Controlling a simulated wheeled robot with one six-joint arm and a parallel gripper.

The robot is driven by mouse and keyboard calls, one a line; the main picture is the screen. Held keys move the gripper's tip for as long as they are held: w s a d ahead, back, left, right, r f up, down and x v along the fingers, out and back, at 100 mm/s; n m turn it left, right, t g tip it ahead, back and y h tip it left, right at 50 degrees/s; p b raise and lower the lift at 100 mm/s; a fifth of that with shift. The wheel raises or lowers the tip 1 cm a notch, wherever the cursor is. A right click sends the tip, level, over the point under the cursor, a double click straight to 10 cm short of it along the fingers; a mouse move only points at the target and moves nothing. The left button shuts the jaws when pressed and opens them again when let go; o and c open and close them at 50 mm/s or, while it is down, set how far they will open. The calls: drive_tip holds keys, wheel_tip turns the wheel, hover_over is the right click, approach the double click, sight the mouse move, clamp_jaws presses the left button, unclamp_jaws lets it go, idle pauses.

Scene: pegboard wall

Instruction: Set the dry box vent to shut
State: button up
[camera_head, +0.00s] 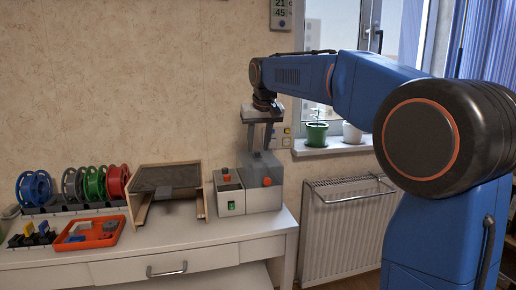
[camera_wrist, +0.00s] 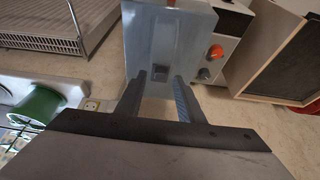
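The likely dry box is a grey box (camera_head: 262,200) at the right end of the desk, with an orange round knob (camera_head: 267,181) on its front. In the wrist view its pale grey face (camera_wrist: 140,40) shows a small dark square tab (camera_wrist: 158,72) in a lighter slot, which I take for the vent slider. My gripper (camera_head: 260,148) points down just above the box in the head view. In the wrist view my gripper (camera_wrist: 160,77) is open, with its two fingers apart and the tab seen between the tips. I cannot tell whether they touch it.
A smaller box (camera_head: 229,195) with a red knob and green switch stands left of it. Further left are an open-fronted wooden box (camera_head: 142,211), an orange tray (camera_head: 106,232) and several spools (camera_head: 92,183). A radiator (camera_head: 345,220) and a green plant pot (camera_head: 316,134) are to the right.

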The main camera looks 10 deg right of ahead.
drive_tip(key=shift+x, duration=0.8)
clamp_jaws()
drive_tip(key=shift+w+r, duration=0.1)
drive_tip(key=shift+w, duration=1.25)
unclamp_jaws()
